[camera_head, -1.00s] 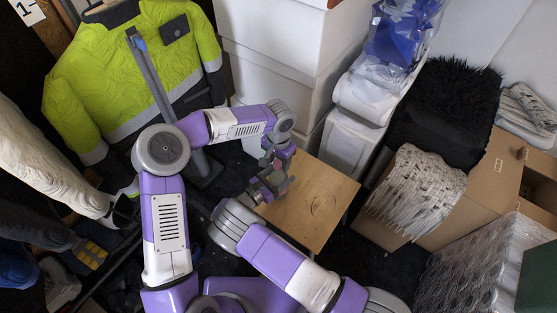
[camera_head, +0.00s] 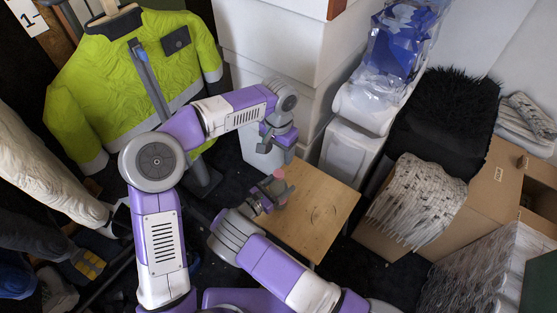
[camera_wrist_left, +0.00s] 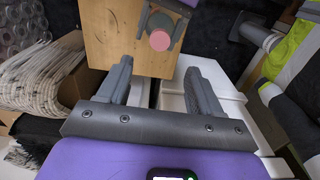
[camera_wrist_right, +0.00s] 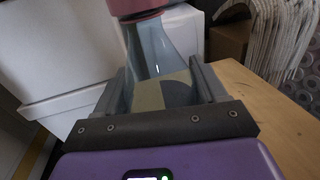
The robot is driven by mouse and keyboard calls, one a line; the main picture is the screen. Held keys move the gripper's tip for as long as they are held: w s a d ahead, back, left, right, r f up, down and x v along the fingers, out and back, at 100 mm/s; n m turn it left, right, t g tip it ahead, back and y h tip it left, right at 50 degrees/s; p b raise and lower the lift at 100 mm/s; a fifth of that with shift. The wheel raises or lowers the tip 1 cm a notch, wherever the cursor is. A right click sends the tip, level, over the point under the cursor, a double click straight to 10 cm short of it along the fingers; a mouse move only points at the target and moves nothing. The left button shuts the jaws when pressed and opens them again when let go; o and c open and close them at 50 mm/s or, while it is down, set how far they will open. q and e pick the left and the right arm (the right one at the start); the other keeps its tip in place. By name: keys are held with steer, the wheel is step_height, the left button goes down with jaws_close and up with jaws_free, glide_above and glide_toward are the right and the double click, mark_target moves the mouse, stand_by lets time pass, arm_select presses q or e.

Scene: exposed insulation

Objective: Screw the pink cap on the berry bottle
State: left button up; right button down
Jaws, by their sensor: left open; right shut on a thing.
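My right gripper (camera_head: 268,193) is shut on the bottle (camera_wrist_right: 160,48) and holds it above the wooden table. The bottle is clear with a pale label, and looks upright. The pink cap (camera_head: 279,174) sits on the bottle's mouth; its edge also shows in the right wrist view (camera_wrist_right: 136,7), and its round top in the left wrist view (camera_wrist_left: 160,40). How tightly it is seated cannot be told. My left gripper (camera_head: 278,142) is open and empty, above and apart from the cap. Its two fingers (camera_wrist_left: 160,68) point towards the cap in its wrist view.
The small wooden table (camera_head: 315,210) has a mostly bare top. White boxes (camera_head: 270,70) stand behind it, and a cardboard box (camera_head: 480,195) stands to the right. A yellow jacket (camera_head: 110,70) hangs behind my left arm.

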mark_target(272, 192)
arm_select(q)
steer(key=shift+r, duration=0.75)
arm_select(e)
jaws_free()
steer(key=shift+a, duration=0.1)
steer(key=p+v, duration=0.1)
steer(key=v, duration=0.5)
arm_select(q)
steer(key=shift+r, duration=0.65)
arm_select(e)
steer(key=shift+s+a, duration=0.5)
steer(key=shift+s, duration=0.05)
